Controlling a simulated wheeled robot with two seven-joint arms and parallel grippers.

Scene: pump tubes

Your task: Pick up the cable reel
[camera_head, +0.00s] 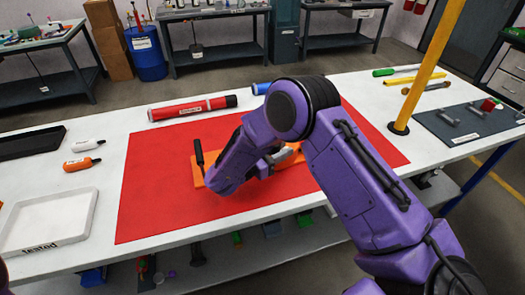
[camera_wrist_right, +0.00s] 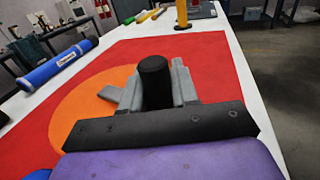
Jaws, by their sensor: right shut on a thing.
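The cable reel, an orange flat body (camera_head: 291,157), lies on the red mat (camera_head: 150,205) in the head view, mostly hidden by my right arm. A black upright post (camera_head: 198,152) stands by the orange part left of my wrist. In the right wrist view the reel shows as an orange disc (camera_wrist_right: 85,100). My right gripper (camera_head: 278,155) is low over the reel, its fingers partly hidden in the head view. In the wrist view its grey jaws (camera_wrist_right: 155,95) are shut on an upright black cylinder, seemingly part of the reel. My left gripper is out of view.
A red tube (camera_head: 190,108) and a blue tube (camera_head: 261,88) lie behind the mat. A white tray (camera_head: 85,218), two small bottles (camera_head: 84,146) and a black tray (camera_head: 30,143) are left. A yellow post (camera_head: 430,65) stands at the right. The mat's left part is clear.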

